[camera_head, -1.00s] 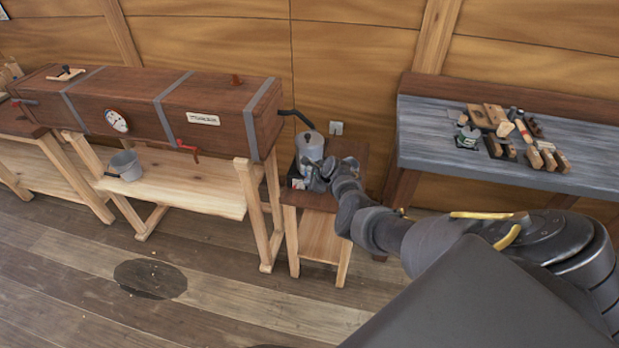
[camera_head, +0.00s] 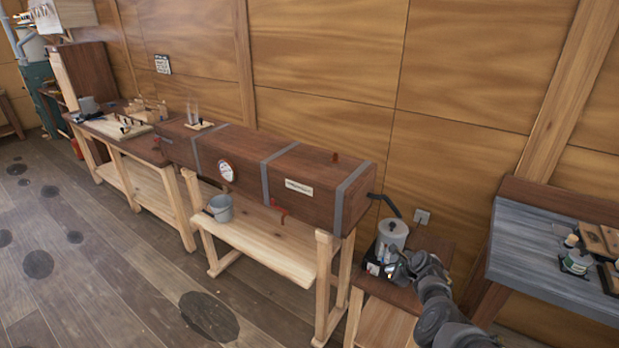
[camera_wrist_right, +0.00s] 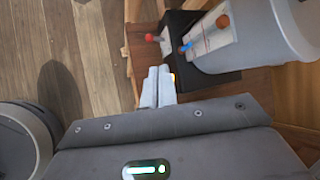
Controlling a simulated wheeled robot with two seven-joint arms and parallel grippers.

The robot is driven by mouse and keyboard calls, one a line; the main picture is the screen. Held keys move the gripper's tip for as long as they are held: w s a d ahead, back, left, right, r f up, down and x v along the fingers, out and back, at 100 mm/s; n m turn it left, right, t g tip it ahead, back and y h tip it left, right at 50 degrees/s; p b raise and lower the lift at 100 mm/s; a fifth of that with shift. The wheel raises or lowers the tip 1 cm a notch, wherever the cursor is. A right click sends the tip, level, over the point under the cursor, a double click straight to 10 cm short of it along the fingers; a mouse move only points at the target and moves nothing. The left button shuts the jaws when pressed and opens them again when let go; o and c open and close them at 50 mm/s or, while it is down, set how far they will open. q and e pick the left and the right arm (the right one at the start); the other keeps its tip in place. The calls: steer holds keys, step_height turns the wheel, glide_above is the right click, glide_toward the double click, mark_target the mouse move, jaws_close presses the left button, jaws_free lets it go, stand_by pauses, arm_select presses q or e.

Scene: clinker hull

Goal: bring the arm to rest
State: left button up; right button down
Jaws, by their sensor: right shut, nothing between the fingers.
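My right arm comes in from the lower right of the head view. Its gripper (camera_head: 391,268) is at the small side table, close by the grey boiler (camera_head: 393,234), and looks small there. In the right wrist view the two fingers of the right gripper (camera_wrist_right: 158,86) lie together, shut, with nothing between them. The boiler's grey body (camera_wrist_right: 268,35) and black base (camera_wrist_right: 190,50) stand just beyond the fingertips, to the right; I cannot tell whether they touch. My left gripper is not in view.
A long brown steam box (camera_head: 270,175) on wooden trestles stands left of the side table (camera_head: 385,320). A grey bucket (camera_head: 221,208) stands on its lower shelf. A grey-topped workbench (camera_head: 545,250) with tools is at the right. The floor at left is open, with dark round patches.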

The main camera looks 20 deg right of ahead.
steer(key=s+a+f+n+h+b, duration=0.2)
steer(key=s+f+n, duration=0.3)
steer(key=f+n, duration=0.4)
steer(key=s+a+f+n+h+b, duration=0.1)
steer(key=s+a+f+n+b, duration=0.15)
steer(key=s+f+n, duration=0.45)
steer(key=s+a+f+n+g+b, duration=0.2)
steer(key=s+a+f+n, duration=0.25)
steer(key=s+f, duration=0.5)
steer(key=s+a+f+n+g+b, duration=0.1)
steer(key=s+a+f+n+b, duration=0.3)
steer(key=s+f, duration=0.55)
steer(key=s+a+f+n+g+b, duration=0.1)
steer(key=s+a+f, duration=0.1)
steer(key=s, duration=0.8)
steer(key=s+a+f+n+g+y+b, duration=0.1)
steer(key=s+f, duration=0.4)
steer(key=s, duration=0.5)
steer(key=s+a+f+n+g+b, duration=0.1)
steer(key=s+a+f+n+g, duration=0.1)
steer(key=s, duration=0.8)
step_height(320, 180, down, 2)
steer(key=shift+s+a+f, duration=0.1)
steer(key=shift+s+a, duration=0.3)
steer(key=shift+a, duration=0.25)
